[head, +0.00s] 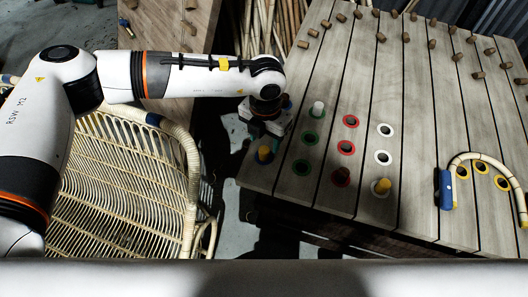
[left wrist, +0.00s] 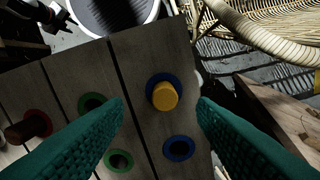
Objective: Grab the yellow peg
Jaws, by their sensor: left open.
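A yellow peg (head: 264,153) stands in a blue-ringed hole at the table's near left corner. The left wrist view shows this yellow peg (left wrist: 164,97) from above, in the gap between the fingers. My left gripper (head: 266,130) is open above and just behind it; its teal fingers (left wrist: 161,108) lie on either side, apart from the peg. A second yellow peg (head: 382,186) stands in a white-ringed hole farther right. My right gripper does not show clearly in either view.
The slatted table (head: 410,110) also holds a white peg (head: 317,108), a dark reddish peg (head: 341,176) and several wooden pegs along its far side. A bent rattan piece (head: 487,160) lies at the right. A rattan chair (head: 130,190) stands left of the table.

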